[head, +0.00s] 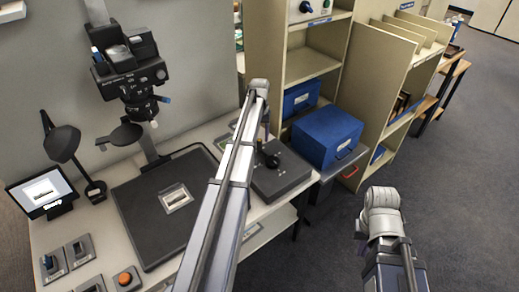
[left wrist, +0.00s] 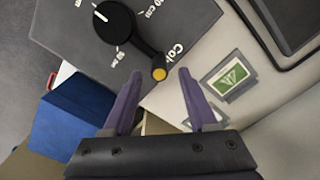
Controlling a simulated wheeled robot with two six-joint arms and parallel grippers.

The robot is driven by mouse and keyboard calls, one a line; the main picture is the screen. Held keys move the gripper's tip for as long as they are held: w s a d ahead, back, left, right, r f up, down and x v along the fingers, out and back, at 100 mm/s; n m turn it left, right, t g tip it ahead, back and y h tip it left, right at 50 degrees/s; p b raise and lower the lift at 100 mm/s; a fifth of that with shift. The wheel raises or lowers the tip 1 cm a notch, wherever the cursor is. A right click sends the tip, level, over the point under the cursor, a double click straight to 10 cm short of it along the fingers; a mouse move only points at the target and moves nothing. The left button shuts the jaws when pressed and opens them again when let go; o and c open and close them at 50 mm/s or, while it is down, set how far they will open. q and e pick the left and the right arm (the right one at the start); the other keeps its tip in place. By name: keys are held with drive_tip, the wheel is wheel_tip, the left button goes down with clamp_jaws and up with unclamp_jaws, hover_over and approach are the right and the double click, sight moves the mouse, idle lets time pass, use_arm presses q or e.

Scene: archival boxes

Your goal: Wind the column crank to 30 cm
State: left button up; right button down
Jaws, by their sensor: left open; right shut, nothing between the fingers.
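The column crank is a black round knob (left wrist: 115,22) with a white pointer line and a short arm ending in a yellow-tipped handle (left wrist: 159,73). It sits on a dark grey box (head: 284,178) on the table's right end; centimetre marks are printed around it, only partly readable. In the head view the crank (head: 271,160) is small, close below my left wrist. My left gripper (left wrist: 159,76) is open, its purple fingertips on either side of the handle in the picture; I cannot tell whether they touch it. My right arm is at lower right, its fingers not visible.
A copy stand with a camera head (head: 128,65) rises over a dark baseboard (head: 140,210) bearing a small picture. A screen (head: 42,192) and several small control boxes stand at left. Blue archival boxes (head: 326,135) and shelves stand right of the crank. Carpet is clear at right.

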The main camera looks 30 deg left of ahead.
sight(259, 146)
use_arm(q)
wheel_tip(259, 146, down, 6)
drive_tip(key=b, duration=0.5)
drive_tip(key=shift+f, duration=0.1)
clamp_jaws()
idle(0.4)
